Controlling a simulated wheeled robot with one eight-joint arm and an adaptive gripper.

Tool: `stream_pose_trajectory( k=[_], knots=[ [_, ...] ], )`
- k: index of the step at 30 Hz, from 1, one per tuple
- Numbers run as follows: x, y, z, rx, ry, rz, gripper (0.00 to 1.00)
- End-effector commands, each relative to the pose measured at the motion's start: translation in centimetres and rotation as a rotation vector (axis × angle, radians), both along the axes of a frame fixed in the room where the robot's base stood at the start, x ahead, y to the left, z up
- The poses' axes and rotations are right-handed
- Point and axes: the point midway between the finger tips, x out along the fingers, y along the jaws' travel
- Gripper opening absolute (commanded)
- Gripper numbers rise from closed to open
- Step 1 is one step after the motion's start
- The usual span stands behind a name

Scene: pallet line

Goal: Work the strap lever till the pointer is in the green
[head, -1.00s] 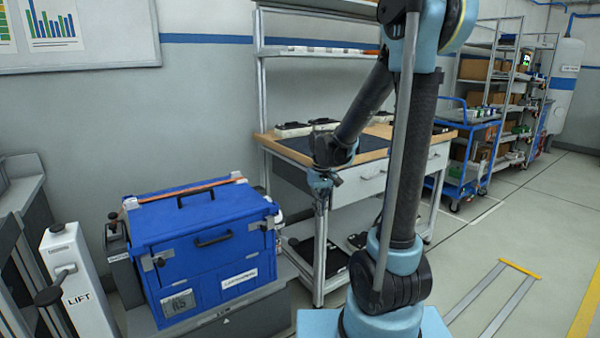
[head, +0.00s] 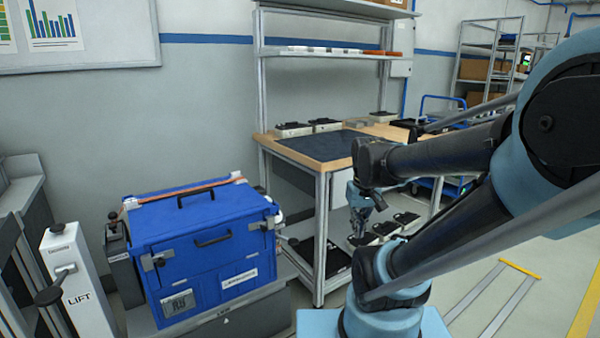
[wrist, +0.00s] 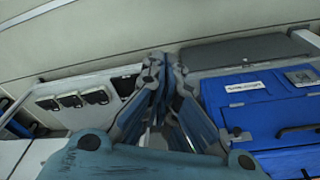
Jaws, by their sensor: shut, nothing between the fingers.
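A blue crate (head: 205,250) with an orange strap (head: 190,190) across its lid stands at the lower left in the head view. The crate also shows at the right of the wrist view (wrist: 245,105). No pointer or green zone can be made out.
A white LIFT post (head: 75,280) with a black-knobbed handle stands left of the crate. The workbench (head: 345,160) is behind my gripper, with black items on its lower shelf (wrist: 50,85). Floor at the right is open, with a yellow-ended rail frame (head: 520,268).

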Motion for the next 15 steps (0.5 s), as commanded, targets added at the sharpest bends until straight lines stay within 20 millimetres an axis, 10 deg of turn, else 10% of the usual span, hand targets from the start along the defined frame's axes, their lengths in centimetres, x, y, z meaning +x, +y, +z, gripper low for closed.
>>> stream_pose_trajectory(
  k=[15],
  knots=[
    [-5.8, -1.9, -2.8, 0.006, -0.036, -0.106, 0.0]
  ],
)
